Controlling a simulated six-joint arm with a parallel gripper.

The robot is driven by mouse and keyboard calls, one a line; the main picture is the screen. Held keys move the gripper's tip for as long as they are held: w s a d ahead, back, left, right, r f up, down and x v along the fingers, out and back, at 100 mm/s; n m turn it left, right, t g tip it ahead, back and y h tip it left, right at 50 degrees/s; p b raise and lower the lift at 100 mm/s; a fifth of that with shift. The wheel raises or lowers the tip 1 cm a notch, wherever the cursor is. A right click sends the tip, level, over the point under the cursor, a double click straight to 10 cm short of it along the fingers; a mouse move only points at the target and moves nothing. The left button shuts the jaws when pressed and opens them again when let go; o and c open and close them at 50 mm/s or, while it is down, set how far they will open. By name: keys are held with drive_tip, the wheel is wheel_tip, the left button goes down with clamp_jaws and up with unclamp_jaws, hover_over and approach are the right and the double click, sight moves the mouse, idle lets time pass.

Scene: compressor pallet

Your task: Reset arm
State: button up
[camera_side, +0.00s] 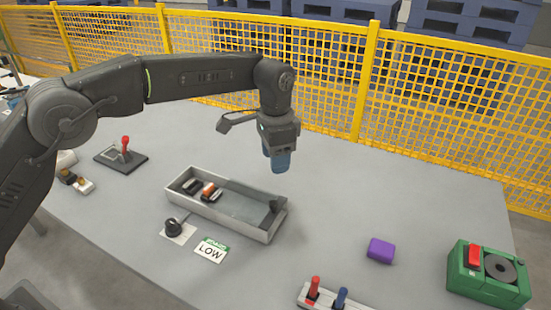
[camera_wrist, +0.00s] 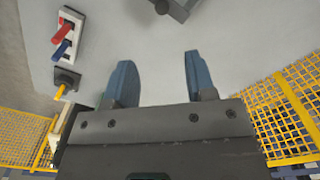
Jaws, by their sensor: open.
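My gripper (camera_side: 277,160) hangs from my arm above the table, pointing down, behind the right end of a long grey tray. It is apart from everything on the table in the side view. In the wrist view, my gripper's two blue fingers (camera_wrist: 160,75) are spread apart with nothing between them.
The tray (camera_side: 273,233) holds small dark and orange pieces. A purple block (camera_side: 381,250), green box (camera_side: 487,275), black knob (camera_side: 173,227), LOW sign (camera_side: 211,250), red-handled lever (camera_side: 126,148) and red-and-blue lever panel (camera_side: 325,298) stand around. A yellow fence (camera_side: 400,90) runs behind.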

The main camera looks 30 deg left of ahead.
drive_tip(key=s+a+r+n+t, duration=0.3)
drive_tip(key=s+a+r+n, duration=0.1)
drive_tip(key=s+a+r, duration=0.85)
drive_tip(key=s+a+f+n+t, duration=0.1)
drive_tip(key=s+a, duration=0.3)
drive_tip(key=s, duration=0.5)
drive_tip(key=s+a+f+n+t, duration=0.1)
drive_tip(key=s+a+f+n, duration=0.2)
drive_tip(key=s, duration=0.7)
drive_tip(key=shift+a+n+t, duration=0.3)
drive_tip(key=shift+a+n, duration=0.15)
drive_tip(key=shift+n, duration=0.05)
drive_tip(key=shift+o, duration=0.4)
drive_tip(key=shift+f, duration=0.1)
idle(0.4)
